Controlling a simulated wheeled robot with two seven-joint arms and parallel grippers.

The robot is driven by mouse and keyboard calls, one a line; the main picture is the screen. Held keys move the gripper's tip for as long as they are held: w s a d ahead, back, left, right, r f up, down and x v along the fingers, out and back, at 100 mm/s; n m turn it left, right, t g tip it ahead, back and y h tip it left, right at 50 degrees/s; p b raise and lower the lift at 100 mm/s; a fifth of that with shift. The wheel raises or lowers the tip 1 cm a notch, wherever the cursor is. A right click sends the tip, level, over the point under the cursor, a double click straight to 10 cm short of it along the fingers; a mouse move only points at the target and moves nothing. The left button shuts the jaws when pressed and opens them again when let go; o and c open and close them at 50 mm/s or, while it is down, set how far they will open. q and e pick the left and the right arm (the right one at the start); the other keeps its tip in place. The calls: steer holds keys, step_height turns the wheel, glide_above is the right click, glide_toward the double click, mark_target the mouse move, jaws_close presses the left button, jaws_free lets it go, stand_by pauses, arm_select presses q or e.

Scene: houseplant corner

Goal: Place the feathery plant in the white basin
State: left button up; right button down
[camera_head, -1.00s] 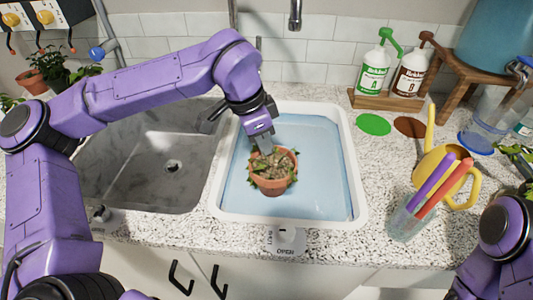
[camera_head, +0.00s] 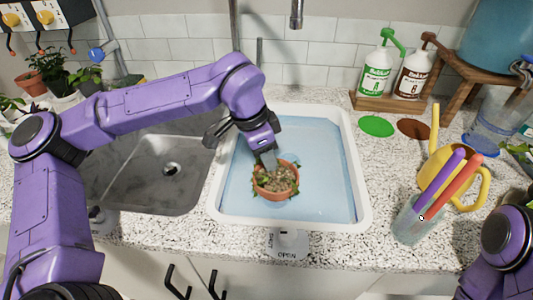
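The feathery plant (camera_head: 275,181) is in a small terracotta pot with green leaves around its rim. It is inside the white basin (camera_head: 363,206), left of the basin's middle, in pale blue water. My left gripper (camera_head: 267,160) reaches down from above and appears shut on the far rim of the pot; its fingertips are partly hidden by the pot and leaves. Whether the pot rests on the basin floor is hard to tell. My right arm shows at the lower right, but its gripper is out of view.
A grey sink (camera_head: 150,178) lies left of the basin. A yellow watering can (camera_head: 449,172) and a glass with purple and orange tools (camera_head: 413,222) stand on the right. Two bottles (camera_head: 374,70) stand on a wooden tray behind. Potted plants (camera_head: 58,75) stand at the back left.

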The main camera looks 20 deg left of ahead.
arm_select(q)
steer(key=shift+r, duration=0.1)
steer(key=shift+r+p, duration=0.3)
steer(key=shift+r, duration=0.05)
steer(key=v, duration=1.1)
steer(key=shift+a+r, duration=0.15)
steer(key=shift+r, duration=0.1)
